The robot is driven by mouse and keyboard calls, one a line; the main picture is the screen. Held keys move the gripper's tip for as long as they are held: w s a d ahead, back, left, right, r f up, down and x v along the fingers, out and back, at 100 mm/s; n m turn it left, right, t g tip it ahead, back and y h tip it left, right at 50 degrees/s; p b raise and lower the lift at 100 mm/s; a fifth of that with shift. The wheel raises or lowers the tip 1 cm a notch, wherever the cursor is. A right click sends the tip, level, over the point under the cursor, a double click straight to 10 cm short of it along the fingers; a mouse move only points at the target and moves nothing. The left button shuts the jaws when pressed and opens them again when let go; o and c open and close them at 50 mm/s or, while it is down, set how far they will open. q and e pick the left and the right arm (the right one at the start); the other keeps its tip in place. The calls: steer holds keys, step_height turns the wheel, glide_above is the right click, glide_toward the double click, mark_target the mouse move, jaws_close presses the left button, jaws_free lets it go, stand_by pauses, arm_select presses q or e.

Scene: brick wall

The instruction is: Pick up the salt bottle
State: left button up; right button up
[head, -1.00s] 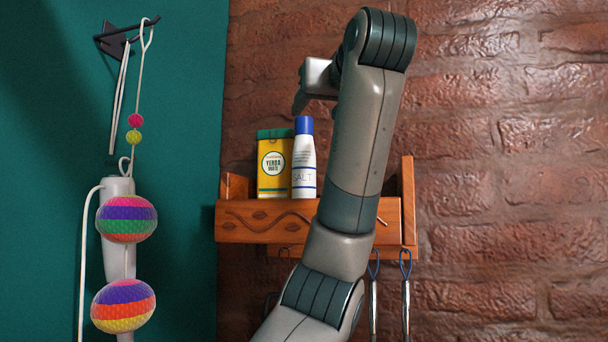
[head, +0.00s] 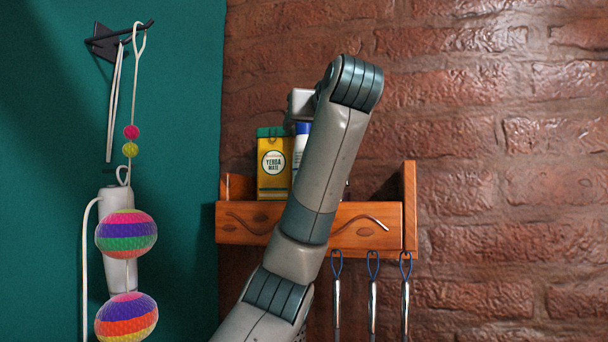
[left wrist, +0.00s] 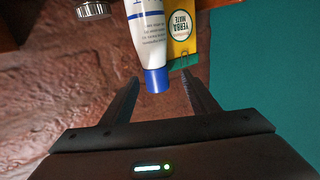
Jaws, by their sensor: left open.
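The salt bottle (head: 299,148) is white with a blue cap and stands upright on the wooden shelf, mostly hidden behind my left arm in the head view. In the left wrist view the salt bottle (left wrist: 147,35) is upside down in the picture, its blue cap at the mouth of my left gripper (left wrist: 161,78). The two fingers are apart, one on each side of the cap, and nothing is clamped. In the head view my arm hides the fingers. My right gripper is in neither view.
A yellow and green yerba mate box (head: 273,165) stands just left of the bottle; it also shows in the left wrist view (left wrist: 181,27). A metal-lidded container (left wrist: 92,9) is on the bottle's other side. The wooden shelf (head: 240,222) has a raised front and hanging utensils (head: 373,300).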

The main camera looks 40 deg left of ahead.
mark_target(307, 128)
arm_select(q)
steer(key=shift+d, duration=0.15)
steer(key=shift+r, duration=0.1)
steer(key=shift+p+x, duration=0.85)
steer(key=shift+x, duration=0.05)
steer(key=p+x, duration=0.1)
steer(key=x, duration=0.1)
steer(key=shift+w+a+p, duration=0.2)
steer(key=shift+w+p, duration=0.2)
steer(key=shift+w+a+f, duration=0.2)
steer(key=shift+a+f, duration=0.1)
steer(key=shift+a, duration=0.1)
steer(key=shift+d, duration=0.1)
jaws_close()
